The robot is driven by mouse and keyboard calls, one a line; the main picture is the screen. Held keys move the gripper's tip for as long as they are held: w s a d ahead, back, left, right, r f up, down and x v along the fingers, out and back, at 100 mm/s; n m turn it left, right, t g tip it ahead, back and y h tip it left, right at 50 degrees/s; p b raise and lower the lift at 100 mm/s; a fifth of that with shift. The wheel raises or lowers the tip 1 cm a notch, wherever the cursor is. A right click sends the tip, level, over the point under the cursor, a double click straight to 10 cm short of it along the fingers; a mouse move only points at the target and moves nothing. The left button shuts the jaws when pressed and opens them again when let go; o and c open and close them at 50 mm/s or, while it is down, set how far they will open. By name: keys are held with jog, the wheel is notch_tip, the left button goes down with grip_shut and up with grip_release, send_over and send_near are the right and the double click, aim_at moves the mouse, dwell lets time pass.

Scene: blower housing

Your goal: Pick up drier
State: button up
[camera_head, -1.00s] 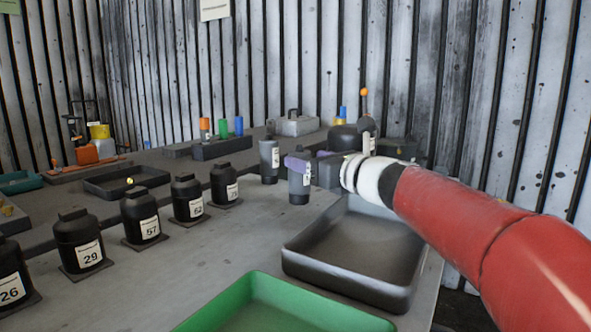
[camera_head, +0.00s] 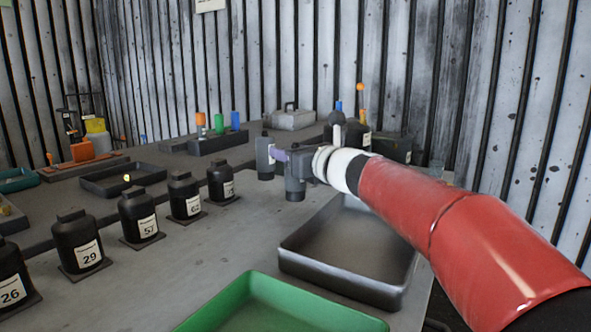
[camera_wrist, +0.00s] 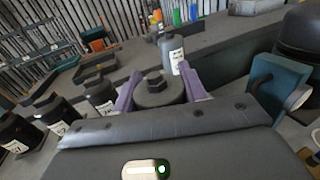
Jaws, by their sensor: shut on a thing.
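Two similar grey bottles with dark tops stand close together at the far end of the bench. Their labels are too small to read, so I cannot tell by name which is the drier. My gripper (camera_head: 282,155) is shut on the nearer grey bottle (camera_head: 295,188). In the wrist view, the purple fingers (camera_wrist: 160,92) sit on either side of this bottle's dark cap and shoulder (camera_wrist: 157,98). The bottle is upright, and I cannot tell whether its base touches the bench. The other grey bottle (camera_head: 264,160) stands just behind, also in the wrist view (camera_wrist: 172,50).
A row of black numbered jars (camera_head: 138,215) stands on the left. An empty grey tray (camera_head: 345,285) lies below my arm, with a green tray (camera_head: 255,283) in front. A dark round container (camera_wrist: 303,38) and a teal object (camera_wrist: 270,82) are right of my gripper.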

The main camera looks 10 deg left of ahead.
jog(key=shift+c, duration=1.4)
jog(key=shift+r, duration=0.1)
notch_tip(320, 180, up, 20)
jog(key=p, duration=0.1)
jog(key=shift+p, duration=0.3)
